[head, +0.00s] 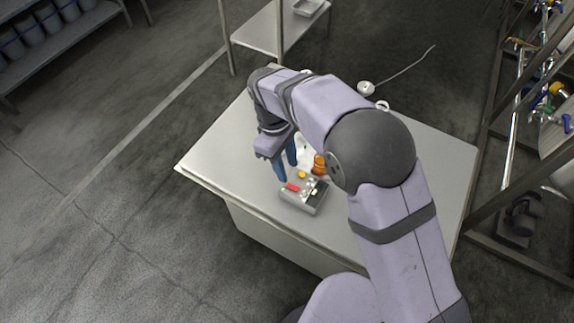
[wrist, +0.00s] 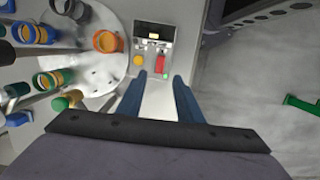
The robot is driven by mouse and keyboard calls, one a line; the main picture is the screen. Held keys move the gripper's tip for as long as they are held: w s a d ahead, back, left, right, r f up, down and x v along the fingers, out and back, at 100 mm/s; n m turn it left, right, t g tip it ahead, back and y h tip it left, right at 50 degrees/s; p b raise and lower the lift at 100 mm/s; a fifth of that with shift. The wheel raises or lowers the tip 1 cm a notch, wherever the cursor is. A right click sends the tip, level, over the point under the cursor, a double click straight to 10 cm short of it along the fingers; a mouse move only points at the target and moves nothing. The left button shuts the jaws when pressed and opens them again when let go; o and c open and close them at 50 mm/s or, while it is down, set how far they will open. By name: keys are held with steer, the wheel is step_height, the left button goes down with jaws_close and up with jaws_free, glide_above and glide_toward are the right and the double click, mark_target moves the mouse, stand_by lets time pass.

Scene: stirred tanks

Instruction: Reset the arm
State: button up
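My gripper (wrist: 159,88) is in the wrist view with its two blue fingers apart and nothing between them. In the head view it hangs from my bent arm over the table (head: 215,152), close to a small grey control box (head: 305,205). The box has a red switch (head: 292,187), a yellow button (head: 302,174) and a small green light or button. In the wrist view the red switch (wrist: 160,63) and yellow button (wrist: 138,60) lie just beyond the fingertips. An orange-brown round part (head: 320,165) shows behind the box, partly hidden by my arm.
The wrist view shows a round metal plate (wrist: 85,75) and several coloured fittings at left, including an orange ring (wrist: 107,41). A pipe rack with coloured valves (head: 545,100) stands at right. A shelf (head: 275,28) stands behind. The table's left part is bare.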

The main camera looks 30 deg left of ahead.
steer(key=w+d+r+m+p, duration=0.1)
steer(key=w+d+r+m, duration=0.15)
steer(key=d, duration=0.45)
steer(key=w+d+r+m+y, duration=0.1)
steer(key=d+r+m, duration=0.15)
steer(key=d, duration=0.45)
steer(key=w+d+r+m+p, duration=0.1)
steer(key=w+d+r+m, duration=0.15)
steer(key=d, duration=0.45)
steer(key=s+d+m+p, duration=0.1)
steer(key=s+d+m, duration=0.4)
steer(key=d, duration=0.3)
steer(key=s+d+m+y+p, duration=0.1)
steer(key=s+d+m, duration=0.4)
steer(key=d, duration=0.4)
steer(key=shift+s, duration=0.65)
